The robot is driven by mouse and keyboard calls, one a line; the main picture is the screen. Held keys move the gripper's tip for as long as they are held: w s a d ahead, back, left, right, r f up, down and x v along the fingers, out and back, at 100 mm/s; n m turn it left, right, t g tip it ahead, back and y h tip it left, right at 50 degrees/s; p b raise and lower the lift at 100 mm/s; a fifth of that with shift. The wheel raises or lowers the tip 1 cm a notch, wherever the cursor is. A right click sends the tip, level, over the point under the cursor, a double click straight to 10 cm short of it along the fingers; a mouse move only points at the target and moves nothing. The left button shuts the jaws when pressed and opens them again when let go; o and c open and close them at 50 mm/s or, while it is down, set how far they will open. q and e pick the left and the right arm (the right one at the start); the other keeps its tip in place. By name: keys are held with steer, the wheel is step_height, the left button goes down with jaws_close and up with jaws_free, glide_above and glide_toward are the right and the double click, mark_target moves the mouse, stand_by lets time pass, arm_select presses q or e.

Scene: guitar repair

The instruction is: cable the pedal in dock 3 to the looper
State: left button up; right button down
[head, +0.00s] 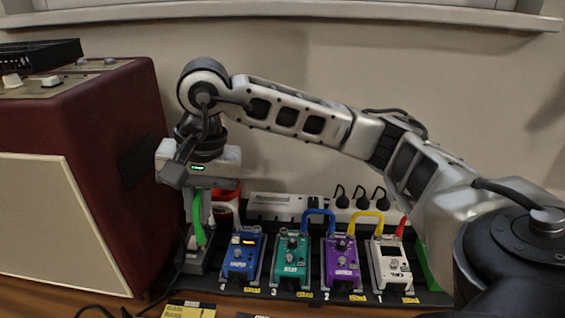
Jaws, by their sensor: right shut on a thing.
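My right gripper (198,190) is shut on a green cable (198,218), which hangs down from its fingers at the left end of the pedal row. The teal pedal (291,262) sits in dock 3. A blue pedal (241,258) sits to its left in dock 4; its lettering is too small to read surely, so I cannot confirm that it is the looper. A blue patch cable (319,214) arches between the teal pedal and the purple pedal (342,265). No cable shows between the teal and blue pedals. My left gripper is out of view.
A yellow patch cable (365,217) joins the purple pedal and the white pedal (390,265). A red plug (401,227) stands at the white pedal's right. A power strip (285,206) runs behind. A dark red amplifier (115,120) blocks the left side.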

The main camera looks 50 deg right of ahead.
steer(key=d+f+m+h+p, duration=0.2)
steer(key=d+m+p, duration=0.55)
steer(key=m, duration=0.25)
steer(key=d+f+m+h+p, duration=0.2)
steer(key=d+m+p, duration=0.4)
steer(key=d+m, duration=0.4)
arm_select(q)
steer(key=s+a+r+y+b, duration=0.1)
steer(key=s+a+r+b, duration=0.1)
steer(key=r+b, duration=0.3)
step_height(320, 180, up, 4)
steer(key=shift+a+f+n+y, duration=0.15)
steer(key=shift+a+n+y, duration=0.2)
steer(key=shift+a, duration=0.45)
arm_select(e)
step_height(320, 180, down, 6)
steer(key=a, duration=0.1)
steer(key=shift+w+m, duration=0.3)
steer(key=shift+w, duration=0.15)
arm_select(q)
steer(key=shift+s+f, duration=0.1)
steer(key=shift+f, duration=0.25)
arm_select(e)
steer(key=shift+f, duration=0.1)
arm_select(q)
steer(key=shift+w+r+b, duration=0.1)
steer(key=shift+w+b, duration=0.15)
steer(key=shift+b, duration=0.1)
